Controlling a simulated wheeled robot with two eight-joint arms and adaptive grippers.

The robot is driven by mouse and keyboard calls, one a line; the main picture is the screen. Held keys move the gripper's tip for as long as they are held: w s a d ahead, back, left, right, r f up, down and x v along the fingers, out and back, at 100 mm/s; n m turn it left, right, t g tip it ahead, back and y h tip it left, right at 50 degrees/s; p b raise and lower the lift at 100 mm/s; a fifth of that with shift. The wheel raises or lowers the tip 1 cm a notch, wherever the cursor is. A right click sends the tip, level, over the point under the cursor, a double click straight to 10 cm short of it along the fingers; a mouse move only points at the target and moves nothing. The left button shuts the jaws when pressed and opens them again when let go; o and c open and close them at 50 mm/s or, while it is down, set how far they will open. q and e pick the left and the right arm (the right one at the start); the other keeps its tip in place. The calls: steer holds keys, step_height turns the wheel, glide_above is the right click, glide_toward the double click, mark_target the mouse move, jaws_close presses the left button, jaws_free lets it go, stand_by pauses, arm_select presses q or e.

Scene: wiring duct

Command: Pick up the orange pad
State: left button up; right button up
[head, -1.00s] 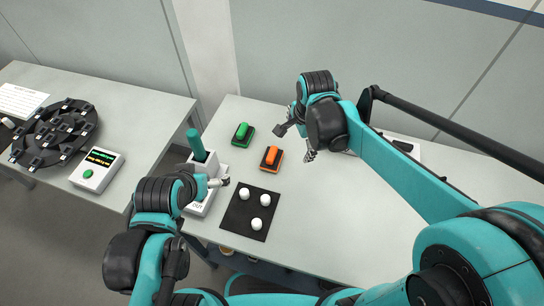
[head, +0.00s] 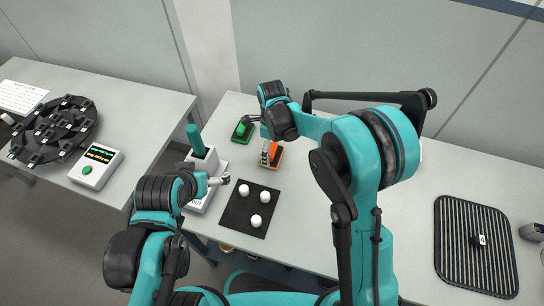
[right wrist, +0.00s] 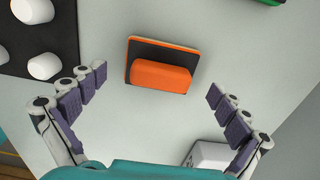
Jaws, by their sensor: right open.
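The orange pad (head: 276,155) is a block with an orange handle on a dark, orange-edged base, lying on the right table. In the head view my right gripper partly hides it. In the right wrist view the orange pad (right wrist: 160,76) lies whole, ahead of and between the open fingers. My right gripper (head: 258,136) is open and empty, over the pad; its fingers (right wrist: 157,83) stand apart on either side, not visibly touching it. My left gripper (head: 220,181) is beside the white box with the green lever; its jaws are too small to read.
A green pad (head: 242,130) lies behind and left of the orange one. A black mat (head: 236,220) with white knobs is in front. The white lever box (head: 207,198) stands left. A striped rack (head: 476,246) lies far right. The table's middle right is largely clear.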

step_height(320, 180, down, 2)
steer(key=shift+f, duration=0.1)
steer(key=c, duration=1.3)
steer(key=shift+r, duration=0.2)
step_height(320, 180, up, 4)
steer(key=shift+r+p, duration=0.1)
steer(key=shift+p, duration=0.7)
steer(key=shift+o, duration=0.2)
steer(key=s+d+r+p, duration=0.2)
steer(key=s+d+r, duration=0.4)
steer(key=d, duration=0.4)
steer(key=shift+r+p, duration=0.3)
steer(key=shift+r, duration=0.05)
